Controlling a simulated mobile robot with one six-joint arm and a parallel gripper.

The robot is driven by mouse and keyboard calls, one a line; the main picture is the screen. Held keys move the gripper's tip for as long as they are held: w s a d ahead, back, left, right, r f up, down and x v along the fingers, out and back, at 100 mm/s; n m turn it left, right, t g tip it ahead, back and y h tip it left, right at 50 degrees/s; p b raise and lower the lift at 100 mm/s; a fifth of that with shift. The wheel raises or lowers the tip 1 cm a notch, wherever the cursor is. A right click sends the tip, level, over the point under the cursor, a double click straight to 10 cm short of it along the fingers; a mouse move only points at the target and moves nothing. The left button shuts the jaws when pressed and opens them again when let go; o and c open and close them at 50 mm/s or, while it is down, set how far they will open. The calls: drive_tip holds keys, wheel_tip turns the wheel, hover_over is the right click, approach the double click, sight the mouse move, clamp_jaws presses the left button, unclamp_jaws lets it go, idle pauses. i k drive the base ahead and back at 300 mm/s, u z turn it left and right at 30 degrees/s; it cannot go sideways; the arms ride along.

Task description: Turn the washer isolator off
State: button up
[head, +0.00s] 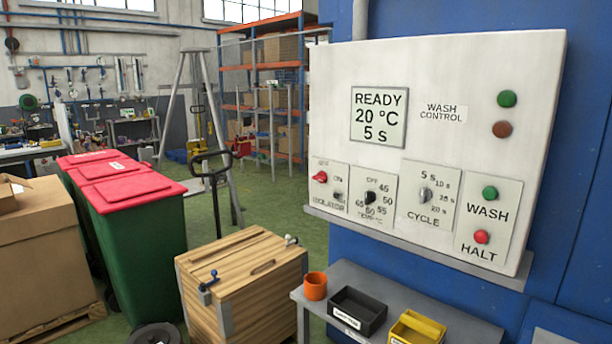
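The washer control panel (450,60) is a pale box on a blue wall at the right of the head view. Its isolator plate (327,205) is at the lower left, with a red switch handle (320,177) at the plate's upper left and a small dark part (338,196) below and right of it. An ON label is at the plate's right; the small label above the handle is too small to read surely. I cannot tell which position the handle is set to. The display (379,116) reads READY, 20 °C, 5 s. My gripper is not in view.
Beside the isolator are a temperature dial (370,198), a cycle dial (425,195), a green WASH button (490,193) and a red HALT button (481,237). Below stand a grey bench (470,326) with small bins and a wooden crate (245,270). Green bins (140,240) stand left.

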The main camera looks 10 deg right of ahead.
sight(323, 177)
drive_tip(key=u, duration=0.4)
drive_tip(key=i, duration=0.65)
drive_tip(key=u, duration=0.95)
drive_tip(key=i, duration=0.7)
drive_tip(key=u, duration=0.35)
